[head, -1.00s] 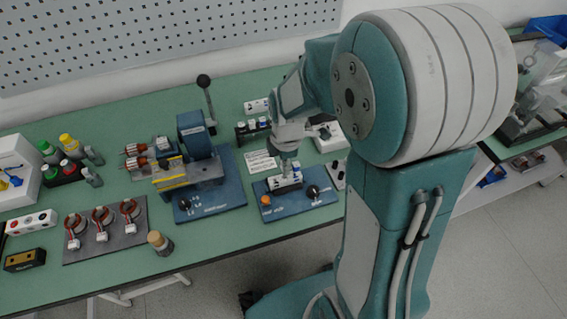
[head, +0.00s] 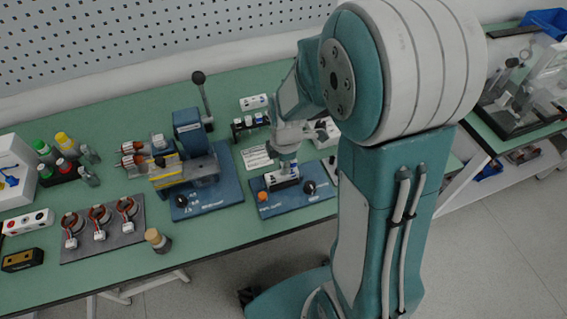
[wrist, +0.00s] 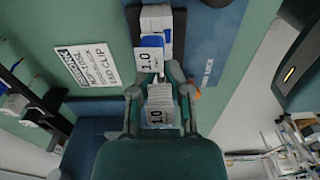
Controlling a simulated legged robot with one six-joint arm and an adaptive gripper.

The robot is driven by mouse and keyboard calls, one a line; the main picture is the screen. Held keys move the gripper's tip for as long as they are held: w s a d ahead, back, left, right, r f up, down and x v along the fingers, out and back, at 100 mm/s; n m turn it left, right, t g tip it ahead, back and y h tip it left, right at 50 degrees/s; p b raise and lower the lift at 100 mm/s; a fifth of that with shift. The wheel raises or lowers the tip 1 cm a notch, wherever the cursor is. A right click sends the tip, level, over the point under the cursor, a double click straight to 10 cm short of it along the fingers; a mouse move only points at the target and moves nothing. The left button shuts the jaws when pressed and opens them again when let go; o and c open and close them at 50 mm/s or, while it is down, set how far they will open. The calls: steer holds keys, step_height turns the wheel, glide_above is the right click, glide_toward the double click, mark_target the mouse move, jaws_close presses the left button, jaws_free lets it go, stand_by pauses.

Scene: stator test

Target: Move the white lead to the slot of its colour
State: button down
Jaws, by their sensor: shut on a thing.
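My gripper (wrist: 160,92) points down over the blue test unit (head: 312,196). In the wrist view its fingers are shut on a pale piece with a number label, which looks like the white lead (wrist: 160,115). In the head view my gripper (head: 287,168) is close above the white slot block (head: 284,184). The lead's lower end and the slot colours are hidden or too small to tell.
A dark rack (head: 250,124) with small coloured items stands behind the unit. A printed card (head: 257,156) lies to its left. The blue machine (head: 190,155) with a tall lever is further left. A mat with several coils (head: 100,222) lies at the front left.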

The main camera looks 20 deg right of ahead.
steer(key=shift+f, duration=0.65)
steer(key=shift+s+f, duration=0.3)
steer(key=shift+f, duration=0.15)
steer(key=c, duration=0.7)
jaws_free()
steer(key=shift+d, duration=0.1)
steer(key=shift+w, duration=0.3)
steer(key=shift+d+r, duration=0.1)
steer(key=shift+r, duration=0.25)
steer(key=r, duration=1.1)
steer(key=shift+d+r, duration=0.1)
steer(key=shift+d, duration=0.1)
